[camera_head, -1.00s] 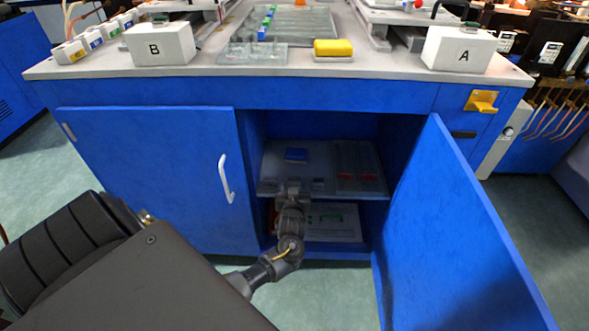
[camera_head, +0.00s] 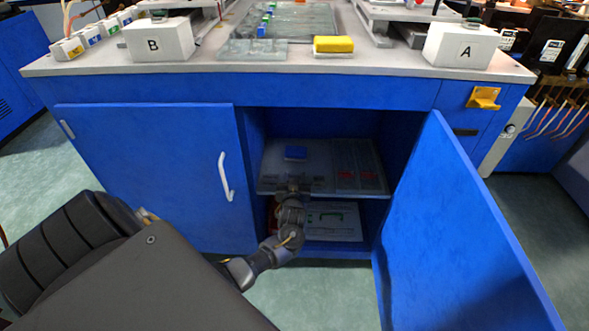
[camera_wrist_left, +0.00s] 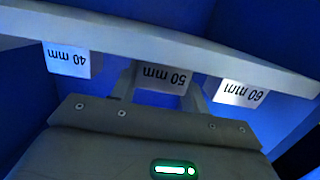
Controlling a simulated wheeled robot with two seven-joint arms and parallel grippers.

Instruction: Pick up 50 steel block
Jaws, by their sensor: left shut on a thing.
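My left gripper (camera_head: 294,184) reaches into the open cabinet at the front edge of the upper shelf (camera_head: 270,165). It is shut on the 50 steel block, which is mostly hidden by the gripper in the head view. In the left wrist view, a 50 mm label (camera_wrist_left: 163,78) shows upside down between the two fingers of my left gripper (camera_wrist_left: 160,92). A 40 mm label (camera_wrist_left: 68,61) is to its left and a 60 mm label (camera_wrist_left: 239,93) to its right. My right gripper is not in view.
The open blue door (camera_head: 450,215) bounds the opening on the right, the closed door (camera_head: 150,175) on the left. A blue object (camera_head: 296,153) and red items (camera_head: 357,176) lie on the shelf.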

